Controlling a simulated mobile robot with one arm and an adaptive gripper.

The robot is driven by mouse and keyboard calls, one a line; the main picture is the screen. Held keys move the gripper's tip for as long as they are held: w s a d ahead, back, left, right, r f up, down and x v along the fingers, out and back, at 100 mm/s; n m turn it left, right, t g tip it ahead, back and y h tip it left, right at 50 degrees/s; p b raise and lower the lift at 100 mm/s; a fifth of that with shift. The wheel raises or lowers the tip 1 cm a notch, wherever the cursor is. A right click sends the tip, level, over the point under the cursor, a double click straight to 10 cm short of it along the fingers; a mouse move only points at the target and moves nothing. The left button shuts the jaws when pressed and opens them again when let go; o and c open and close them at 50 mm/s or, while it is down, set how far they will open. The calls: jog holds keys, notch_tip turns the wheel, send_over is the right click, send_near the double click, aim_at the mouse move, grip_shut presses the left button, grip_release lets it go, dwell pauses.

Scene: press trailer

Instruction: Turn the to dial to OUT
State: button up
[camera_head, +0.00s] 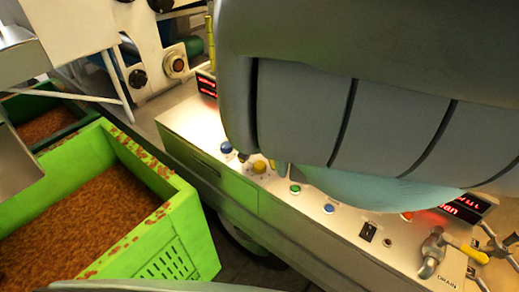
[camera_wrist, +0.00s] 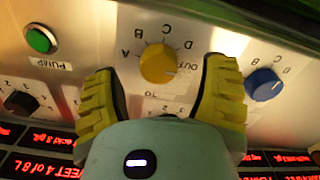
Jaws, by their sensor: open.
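The yellow to dial (camera_wrist: 158,63) sits on the pale panel in the wrist view, ringed by the marks A, B, C, D and OUT, with a TO label below it. I cannot make out which mark it points at. My gripper (camera_wrist: 164,74) is open, with one yellow finger to each side of the dial. There is a gap on both sides, and the fingers do not appear to touch it. In the head view the yellow dial (camera_head: 259,166) shows at the edge of my arm, which hides most of the gripper.
A blue dial (camera_wrist: 264,84) stands close beside the right finger. A green PUMP button (camera_wrist: 41,39) and a black dial (camera_wrist: 21,103) lie to the left. In the head view, a green crate (camera_head: 205,235) stands left of the panel and a tap (camera_head: 433,250) is at the right.

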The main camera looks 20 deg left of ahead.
aim_at(260, 164)
jog(key=shift+w+d+r, duration=0.1)
jog(key=shift+r, duration=2.65)
jog(key=shift+r, duration=0.1)
